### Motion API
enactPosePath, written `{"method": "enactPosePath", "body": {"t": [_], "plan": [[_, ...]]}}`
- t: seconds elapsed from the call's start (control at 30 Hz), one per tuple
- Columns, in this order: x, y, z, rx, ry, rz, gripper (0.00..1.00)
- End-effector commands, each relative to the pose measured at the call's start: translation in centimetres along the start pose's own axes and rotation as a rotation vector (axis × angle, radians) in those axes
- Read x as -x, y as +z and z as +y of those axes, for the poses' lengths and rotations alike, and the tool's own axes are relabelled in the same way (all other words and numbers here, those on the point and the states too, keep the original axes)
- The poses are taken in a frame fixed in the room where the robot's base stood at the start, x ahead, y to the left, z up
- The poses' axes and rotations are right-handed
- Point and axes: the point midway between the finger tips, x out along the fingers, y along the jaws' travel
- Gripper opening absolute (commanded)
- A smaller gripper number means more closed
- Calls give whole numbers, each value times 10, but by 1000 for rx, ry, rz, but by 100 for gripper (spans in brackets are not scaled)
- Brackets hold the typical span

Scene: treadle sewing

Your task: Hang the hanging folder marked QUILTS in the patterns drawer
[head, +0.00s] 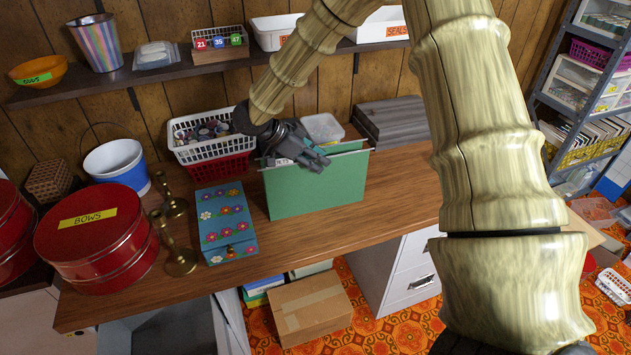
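A green hanging folder (318,193) is upright over the wooden table, its rod along the top edge with the ends sticking out. I cannot tell whether its bottom edge touches the table. A small pale tab shows at its top left, but its writing is too small to read. My gripper (322,163) is at the middle of the folder's top edge, its fingers overlapping that edge. I cannot see whether they are closed on it. A grey open-topped box or drawer (170,330) shows below the table at the lower left. I see no PATTERNS label.
A flowered blue box (226,225), brass candlesticks (179,257) and a red BOWS tin (95,240) stand left of the folder. White and red baskets (205,150) are behind. A white filing cabinet (412,270) and a cardboard box (310,307) are below. The table's right front is clear.

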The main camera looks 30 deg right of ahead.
Motion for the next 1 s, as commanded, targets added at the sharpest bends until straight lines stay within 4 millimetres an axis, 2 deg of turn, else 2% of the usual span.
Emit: {"method": "enactPosePath", "body": {"t": [0.1,0.3,0.47,1.0], "plan": [[-8,0,0,0,-1,0,28],[-9,0,0,-1,-1,0,28],[-9,0,0,-1,-1,0,0],[-4,-4,0,-1,-2,0,0]]}}
